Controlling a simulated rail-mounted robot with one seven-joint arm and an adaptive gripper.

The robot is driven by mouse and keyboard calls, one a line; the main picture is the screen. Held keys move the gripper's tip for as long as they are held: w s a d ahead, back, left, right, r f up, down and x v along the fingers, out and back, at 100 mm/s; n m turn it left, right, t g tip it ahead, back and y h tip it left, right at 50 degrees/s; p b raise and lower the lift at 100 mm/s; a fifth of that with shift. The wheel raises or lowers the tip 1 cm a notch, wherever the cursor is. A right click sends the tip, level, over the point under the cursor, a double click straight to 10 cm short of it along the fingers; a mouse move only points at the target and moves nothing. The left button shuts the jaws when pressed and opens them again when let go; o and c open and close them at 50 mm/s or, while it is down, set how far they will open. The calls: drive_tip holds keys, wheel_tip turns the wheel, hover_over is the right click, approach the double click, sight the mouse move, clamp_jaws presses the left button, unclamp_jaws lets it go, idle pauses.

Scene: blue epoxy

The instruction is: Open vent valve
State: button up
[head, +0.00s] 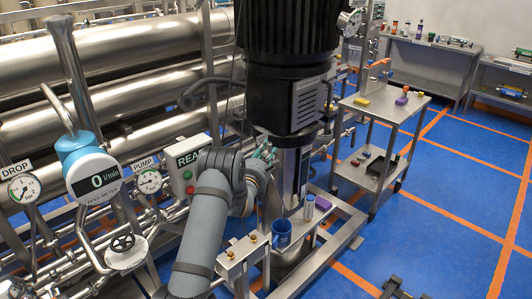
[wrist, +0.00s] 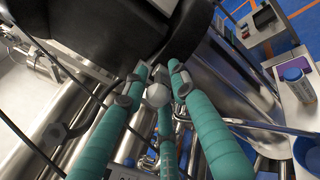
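My gripper (wrist: 158,82) has teal padded fingers and points toward the steel pump body below the black motor. The fingertips are apart, and a small pale round knob (wrist: 158,95) shows between them. I cannot tell whether the knob is touched or lies beyond the tips. In the head view my gripper (head: 265,152) is beside the pump, right of the REA-labelled box, and the knob is hidden there. No valve is labelled as a vent. A black handwheel (head: 123,243) sits on a white valve at lower left.
The black motor (head: 290,60) stands close above my gripper. A box with green and red buttons (head: 188,178) is just left of it. A blue mug (head: 281,233) and a bottle (head: 309,207) stand on a ledge below. A steel cart (head: 385,108) is at right, with open blue floor beyond.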

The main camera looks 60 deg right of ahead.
drive_tip(key=v, duration=1.2)
drive_tip(key=shift+c, duration=0.4)
